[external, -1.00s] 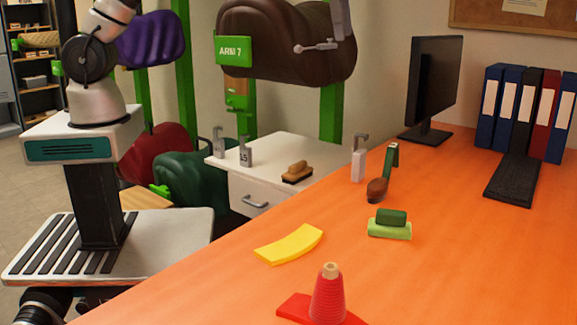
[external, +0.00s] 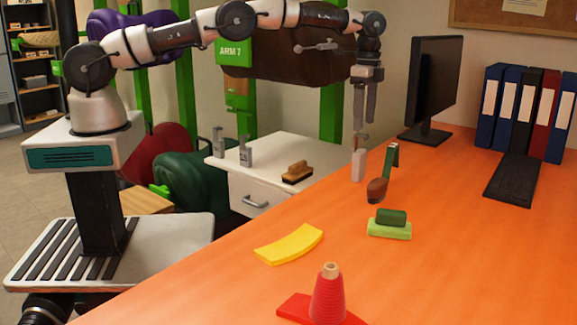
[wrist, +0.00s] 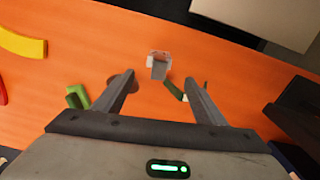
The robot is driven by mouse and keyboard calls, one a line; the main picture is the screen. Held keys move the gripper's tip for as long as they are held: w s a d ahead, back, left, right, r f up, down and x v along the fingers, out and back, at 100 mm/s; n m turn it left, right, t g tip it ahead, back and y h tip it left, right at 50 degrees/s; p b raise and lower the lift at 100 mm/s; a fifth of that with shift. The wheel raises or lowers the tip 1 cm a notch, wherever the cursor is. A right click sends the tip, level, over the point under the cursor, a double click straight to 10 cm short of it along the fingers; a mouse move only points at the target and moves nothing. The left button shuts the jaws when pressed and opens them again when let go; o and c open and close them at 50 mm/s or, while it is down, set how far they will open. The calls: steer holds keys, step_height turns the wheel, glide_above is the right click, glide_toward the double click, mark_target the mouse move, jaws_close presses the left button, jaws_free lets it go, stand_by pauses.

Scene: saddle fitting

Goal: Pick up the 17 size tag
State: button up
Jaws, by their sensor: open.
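A pale grey hook-topped tag (external: 358,166) stands upright on the orange desk (external: 470,260) near its back edge. No number is readable on it, so I cannot tell whether it is the 17 tag. My gripper (external: 364,120) points down just above this tag, open and empty. In the wrist view the tag (wrist: 159,68) shows ahead of and between the open fingers (wrist: 160,82). Two darker grey tags, one at the left (external: 218,143) and one at the right (external: 245,153), stand on the white cabinet; the right one's number is only partly readable.
Beside the tag are a brown brush-like item (external: 377,190) and a green upright piece (external: 392,160). A green block (external: 390,228), yellow strip (external: 290,245) and red cone (external: 328,295) lie nearer. A monitor (external: 436,85) stands behind right.

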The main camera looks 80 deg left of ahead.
glide_above(360, 151)
steer(key=f, duration=0.4)
steer(key=shift+w+f, duration=0.1)
steer(key=shift+w, duration=0.2)
steer(key=shift+s+a+f+b, duration=0.1)
steer(key=shift+s+f+b, duration=0.1)
steer(key=shift+f, duration=1.2)
steer(key=shift+s+f+b, duration=0.1)
steer(key=shift+f+b, duration=0.05)
steer(key=shift+f, duration=1.2)
steer(key=c, duration=1.5)
